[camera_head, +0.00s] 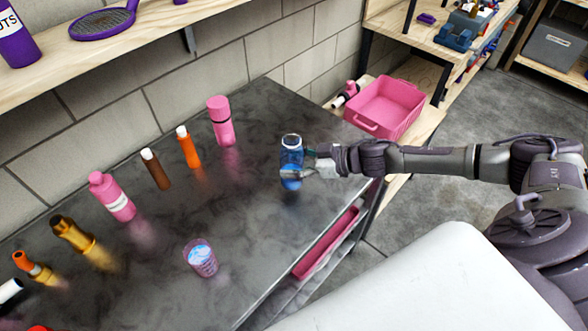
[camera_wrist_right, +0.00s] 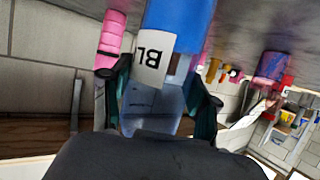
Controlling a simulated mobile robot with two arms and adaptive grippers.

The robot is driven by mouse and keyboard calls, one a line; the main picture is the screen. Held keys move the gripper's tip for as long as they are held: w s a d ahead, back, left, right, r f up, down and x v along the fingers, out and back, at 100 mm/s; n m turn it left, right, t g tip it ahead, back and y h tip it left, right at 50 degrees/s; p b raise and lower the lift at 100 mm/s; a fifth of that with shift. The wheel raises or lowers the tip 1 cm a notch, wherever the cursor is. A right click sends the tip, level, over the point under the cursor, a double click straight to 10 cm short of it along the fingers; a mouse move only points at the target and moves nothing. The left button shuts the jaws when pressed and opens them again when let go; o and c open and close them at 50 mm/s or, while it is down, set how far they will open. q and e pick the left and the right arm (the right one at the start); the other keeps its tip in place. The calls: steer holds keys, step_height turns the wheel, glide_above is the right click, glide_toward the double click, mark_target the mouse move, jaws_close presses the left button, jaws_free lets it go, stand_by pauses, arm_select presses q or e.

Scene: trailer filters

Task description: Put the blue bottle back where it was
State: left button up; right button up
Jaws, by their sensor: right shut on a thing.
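The blue bottle (camera_head: 291,157) is upright at the right part of the dark table (camera_head: 240,255), near its right end. My right gripper (camera_head: 300,169) reaches in from the right and is shut on the bottle. In the right wrist view the blue bottle (camera_wrist_right: 180,28) fills the space between the fingers of my right gripper (camera_wrist_right: 162,100), and its white label shows upside down. I cannot tell whether the bottle's base touches the table or hangs slightly above it. My left gripper is not in view.
A pink bottle (camera_head: 220,120) stands left of the blue one, followed by orange (camera_head: 188,147), brown (camera_head: 155,168), pink (camera_head: 112,196) and gold (camera_head: 76,238) bottles. A pink patterned cup (camera_head: 200,257) stands nearer the front. A pink bin (camera_head: 385,107) sits beyond the table.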

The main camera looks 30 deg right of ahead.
steer(key=shift+f, duration=1.7)
steer(key=shift+s, duration=0.1)
steer(key=o, duration=1.4)
steer(key=shift+f, duration=0.15)
steer(key=shift+r, duration=0.2)
steer(key=shift+b+v, duration=1.25)
steer(key=shift+v, duration=4.75)
